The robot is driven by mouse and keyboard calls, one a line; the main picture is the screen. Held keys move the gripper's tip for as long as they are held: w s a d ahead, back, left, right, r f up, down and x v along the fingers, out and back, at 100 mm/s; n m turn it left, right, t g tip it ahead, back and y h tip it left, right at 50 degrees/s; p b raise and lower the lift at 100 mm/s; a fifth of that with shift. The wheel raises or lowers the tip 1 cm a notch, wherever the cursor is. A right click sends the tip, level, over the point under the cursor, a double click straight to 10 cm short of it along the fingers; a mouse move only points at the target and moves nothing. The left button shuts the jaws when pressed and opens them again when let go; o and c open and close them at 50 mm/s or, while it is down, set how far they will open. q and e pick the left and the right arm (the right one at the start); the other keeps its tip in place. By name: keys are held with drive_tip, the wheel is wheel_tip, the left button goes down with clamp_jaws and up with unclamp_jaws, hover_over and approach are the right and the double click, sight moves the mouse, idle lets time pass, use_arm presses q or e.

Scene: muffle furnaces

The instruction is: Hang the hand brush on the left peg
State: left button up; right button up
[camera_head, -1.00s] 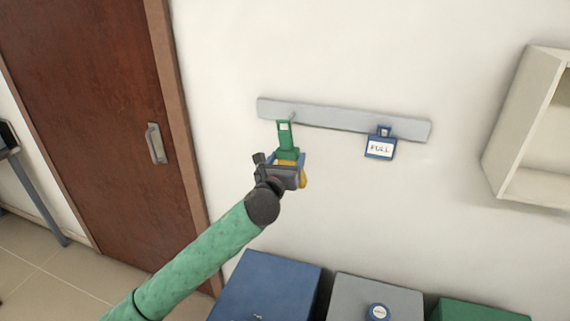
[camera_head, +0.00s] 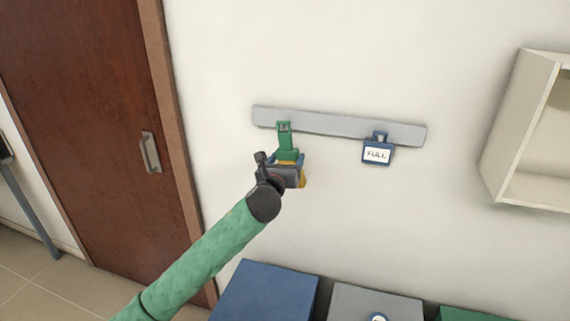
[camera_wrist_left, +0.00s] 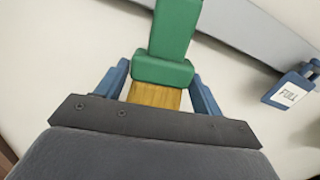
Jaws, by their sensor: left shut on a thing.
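The hand brush has a green handle (camera_head: 286,142) and a yellow part below it. It is upright in front of the wall, its top overlapping the left part of the grey peg rail (camera_head: 340,125). The left peg is hidden behind the brush top, so I cannot tell whether the brush is on it. My left gripper (camera_head: 290,165) is shut on the brush at the yellow part. In the left wrist view the blue fingers flank the yellow part (camera_wrist_left: 155,95), below the green handle (camera_wrist_left: 174,35). My right gripper is not in view.
A blue tag marked FULL (camera_head: 376,153) hangs on the right side of the rail. A white shelf (camera_head: 515,130) is on the wall at right. Blue (camera_head: 268,292) and grey (camera_head: 350,299) boxes stand below. A brown door (camera_head: 85,120) is at left.

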use_arm(q)
drive_tip(key=shift+w+d, duration=0.15)
drive_tip(key=shift+w, duration=0.2)
drive_tip(key=shift+w+d+b, duration=0.15)
drive_tip(key=shift+w+b, duration=0.2)
drive_tip(key=shift+w, duration=0.1)
drive_tip(key=shift+w+d, duration=0.15)
drive_tip(key=shift+w, duration=0.5)
drive_tip(key=shift+w+d+f, duration=0.1)
drive_tip(key=shift+w+f, duration=0.05)
drive_tip(key=shift+w, duration=0.1)
drive_tip(key=shift+w+f+p, duration=0.1)
drive_tip(key=shift+f+p, duration=0.05)
drive_tip(key=shift+p, duration=0.15)
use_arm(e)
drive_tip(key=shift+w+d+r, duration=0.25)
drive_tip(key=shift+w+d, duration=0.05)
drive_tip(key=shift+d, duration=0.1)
